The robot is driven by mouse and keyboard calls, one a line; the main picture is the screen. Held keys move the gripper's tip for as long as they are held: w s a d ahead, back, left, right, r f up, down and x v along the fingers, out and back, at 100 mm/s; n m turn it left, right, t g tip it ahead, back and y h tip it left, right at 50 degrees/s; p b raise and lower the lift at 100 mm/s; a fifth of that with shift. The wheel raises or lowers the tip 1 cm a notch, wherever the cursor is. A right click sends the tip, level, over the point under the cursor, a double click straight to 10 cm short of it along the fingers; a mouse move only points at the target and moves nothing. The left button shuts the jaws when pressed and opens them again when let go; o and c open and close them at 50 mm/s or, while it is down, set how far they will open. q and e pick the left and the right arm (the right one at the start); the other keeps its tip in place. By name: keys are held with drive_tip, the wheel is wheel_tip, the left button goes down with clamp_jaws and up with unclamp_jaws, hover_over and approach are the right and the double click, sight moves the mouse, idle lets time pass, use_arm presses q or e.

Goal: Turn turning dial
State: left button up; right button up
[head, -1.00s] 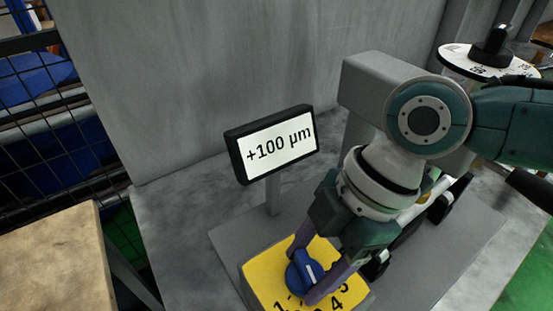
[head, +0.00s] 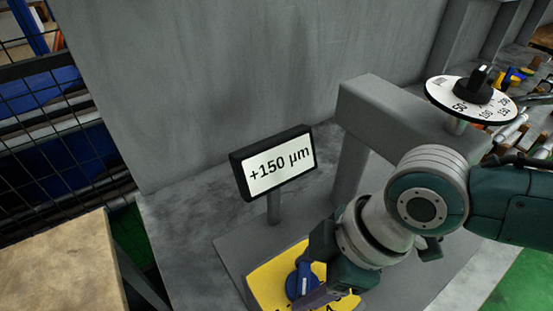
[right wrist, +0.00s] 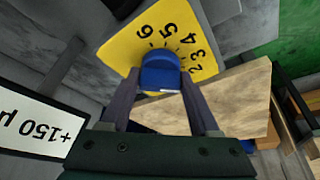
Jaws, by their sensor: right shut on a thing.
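A blue knob (head: 299,284) sits on a yellow scale plate (head: 264,277) at the bottom of the head view. In the right wrist view the blue knob (right wrist: 160,73) lies between the fingertips, and the yellow plate (right wrist: 213,28) shows black numbers. My right gripper (head: 311,287) is shut on the knob, with its purple fingers (right wrist: 159,82) on both sides of it. The display screen (head: 280,167) reads "+150 µm"; it also shows in the right wrist view (right wrist: 32,128). My left gripper is out of view.
A white dial disc (head: 440,92) with a black knob (head: 473,86) stands at the back right on a grey housing (head: 400,118). A grey wall closes the back. A wooden tabletop (head: 55,265) is at the lower left, beside a mesh fence (head: 65,125).

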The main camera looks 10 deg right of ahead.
drive_tip(key=shift+r+m, duration=0.1)
drive_tip(key=shift+m, duration=0.3)
drive_tip(key=shift+p, duration=0.3)
drive_tip(key=o, duration=1.3)
drive_tip(key=p+v, duration=0.1)
drive_tip(key=v, duration=0.9)
drive_tip(key=shift+s, duration=0.1)
drive_tip(key=shift+a, duration=0.15)
